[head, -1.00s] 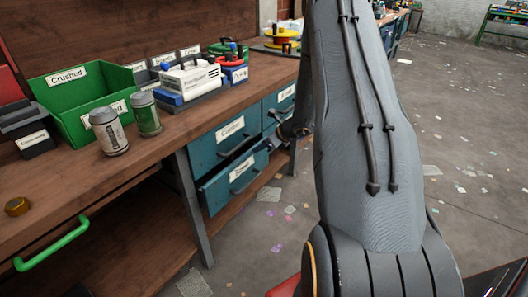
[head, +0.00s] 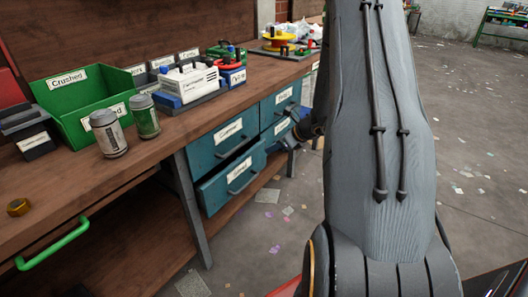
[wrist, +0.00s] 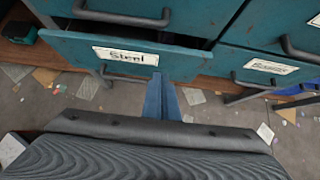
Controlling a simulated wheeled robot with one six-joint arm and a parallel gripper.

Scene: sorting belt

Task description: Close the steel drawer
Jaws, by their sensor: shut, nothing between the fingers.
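The steel drawer (wrist: 190,62) is a teal drawer with a white label reading Steel. In the wrist view it stands partly pulled out, with a dark gap above its front. Its dark handle shows below the label, partly hidden by my fingers. In the head view it appears to be the open lower left drawer (head: 216,190) under the bench. My gripper (wrist: 158,78) is shut and empty, its blue-grey fingers pointing at the lower part of the drawer front; I cannot tell whether they touch. In the head view my arm hides part of the gripper.
Another teal drawer (wrist: 240,58) sits to the right and one (wrist: 185,14) above; both look closed. The wooden bench (head: 150,150) carries a green bin (head: 65,105), two cans and a white machine. A metal leg (head: 190,205) stands left of the drawers. Scraps litter the floor.

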